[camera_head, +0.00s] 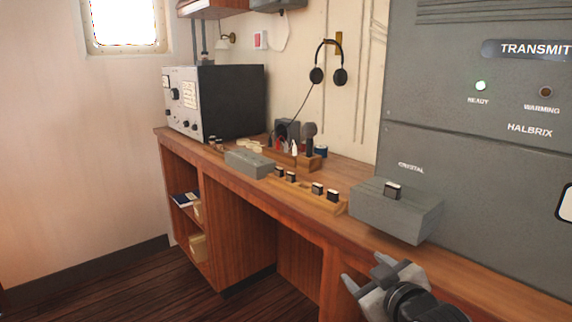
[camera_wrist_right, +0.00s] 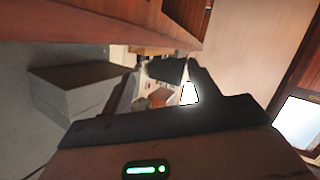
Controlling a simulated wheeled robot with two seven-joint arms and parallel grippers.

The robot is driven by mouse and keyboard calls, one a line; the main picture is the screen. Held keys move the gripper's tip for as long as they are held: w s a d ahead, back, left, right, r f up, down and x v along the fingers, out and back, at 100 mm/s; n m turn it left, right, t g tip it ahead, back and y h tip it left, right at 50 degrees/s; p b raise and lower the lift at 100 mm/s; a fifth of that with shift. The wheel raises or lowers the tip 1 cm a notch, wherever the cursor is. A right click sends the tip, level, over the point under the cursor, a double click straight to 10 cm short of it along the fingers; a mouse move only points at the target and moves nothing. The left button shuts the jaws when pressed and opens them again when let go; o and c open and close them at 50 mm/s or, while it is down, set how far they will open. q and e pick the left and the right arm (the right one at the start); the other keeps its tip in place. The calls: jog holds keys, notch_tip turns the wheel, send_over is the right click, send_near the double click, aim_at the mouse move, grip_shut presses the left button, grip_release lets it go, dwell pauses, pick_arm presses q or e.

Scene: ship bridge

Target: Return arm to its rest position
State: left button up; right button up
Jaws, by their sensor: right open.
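My right gripper (camera_head: 366,272) is at the bottom right of the head view, in front of the bench edge and below the grey crystal box. Its two fingers are apart and nothing is between them. The grey crystal box (camera_head: 392,218) juts from the transmitter, and a small dark crystal (camera_head: 393,190) stands in its top, clear of the gripper. The box also shows at the left of the right wrist view (camera_wrist_right: 75,90). My left gripper is not in view.
The wooden bench (camera_head: 335,225) runs along the wall. A rack of several dark crystals (camera_head: 317,190), a grey box (camera_head: 249,164) and a radio set (camera_head: 215,100) stand on it. The grey transmitter (camera_head: 470,150) fills the right. The floor (camera_head: 130,285) at lower left is clear.

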jog(key=s+a+f+m+g+b, duration=0.1)
jog(key=s+f+m, duration=0.4)
jog(key=s+f, duration=1.7)
jog(key=s+g+b, duration=0.1)
jog(key=s+g, duration=0.1)
jog(key=shift+a+f+g, duration=0.2)
jog(key=shift+f+g, duration=0.1)
